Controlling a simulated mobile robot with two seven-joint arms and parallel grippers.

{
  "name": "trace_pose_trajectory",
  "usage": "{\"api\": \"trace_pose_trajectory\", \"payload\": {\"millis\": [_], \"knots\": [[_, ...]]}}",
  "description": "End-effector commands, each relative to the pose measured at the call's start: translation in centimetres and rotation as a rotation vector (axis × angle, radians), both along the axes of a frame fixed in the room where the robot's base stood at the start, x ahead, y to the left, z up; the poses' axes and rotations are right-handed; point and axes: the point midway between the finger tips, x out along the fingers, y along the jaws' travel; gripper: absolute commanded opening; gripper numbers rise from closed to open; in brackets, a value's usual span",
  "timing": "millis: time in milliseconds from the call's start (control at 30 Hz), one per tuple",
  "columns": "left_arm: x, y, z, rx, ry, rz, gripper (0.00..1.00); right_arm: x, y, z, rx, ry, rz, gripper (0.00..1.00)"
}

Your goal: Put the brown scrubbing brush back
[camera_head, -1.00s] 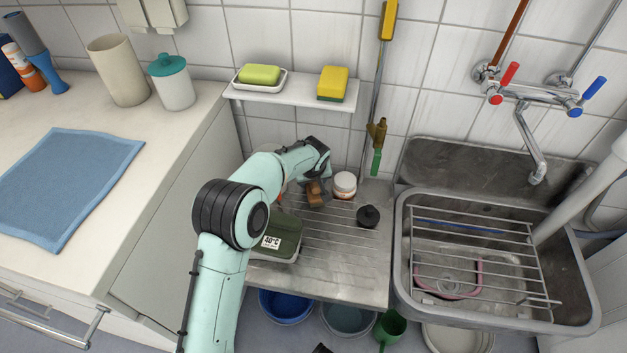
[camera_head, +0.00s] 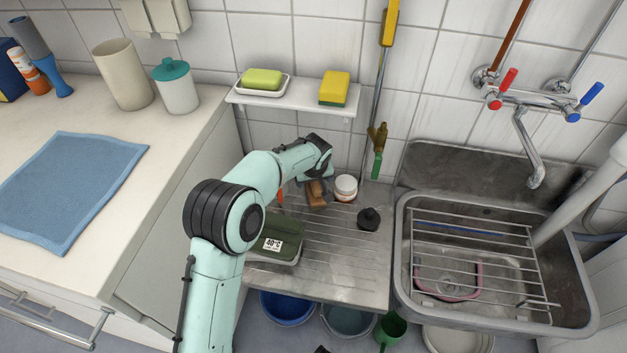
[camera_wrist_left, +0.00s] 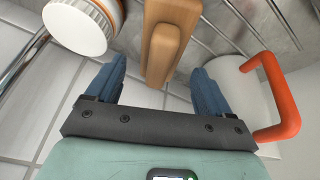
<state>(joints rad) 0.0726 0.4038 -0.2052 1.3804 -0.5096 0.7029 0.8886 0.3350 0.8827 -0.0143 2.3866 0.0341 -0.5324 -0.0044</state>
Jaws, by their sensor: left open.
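The brown scrubbing brush (camera_head: 316,195) is at the back of the ribbed metal drainboard (camera_head: 345,255), left of a white jar (camera_head: 345,187). In the left wrist view the brush (camera_wrist_left: 168,40) shows as a wooden block with a raised grip, beyond and between the blue fingertips. My left gripper (camera_wrist_left: 158,68) is open, with clear gaps between each finger and the wood. In the head view its wrist hides much of the fingers, just behind the brush. My right gripper is not in view.
A dark green container (camera_head: 281,238) and a black stopper-like object (camera_head: 368,218) stand on the drainboard. An orange handle (camera_wrist_left: 280,95) is close to one finger. A shelf (camera_head: 290,98) with soap and sponge hangs above. The sink (camera_head: 480,320) is at right.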

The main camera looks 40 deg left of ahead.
Motion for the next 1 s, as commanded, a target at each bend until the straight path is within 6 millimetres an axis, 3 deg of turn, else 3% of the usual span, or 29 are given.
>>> {"api": "trace_pose_trajectory", "payload": {"millis": [33,200,400,1000], "knots": [[-0.3,-0.4,1.6,0.000,-0.005,-0.001,0.81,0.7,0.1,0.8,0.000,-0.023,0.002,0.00],[-1.5,-1.3,4.9,0.001,-0.004,-0.003,0.81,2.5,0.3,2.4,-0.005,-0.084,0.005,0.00],[-2.3,-2.0,7.3,0.001,-0.001,-0.001,0.81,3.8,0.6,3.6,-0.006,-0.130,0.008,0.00],[-2.6,-2.2,7.8,0.000,0.000,-0.001,0.81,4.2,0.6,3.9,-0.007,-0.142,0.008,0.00]]}}
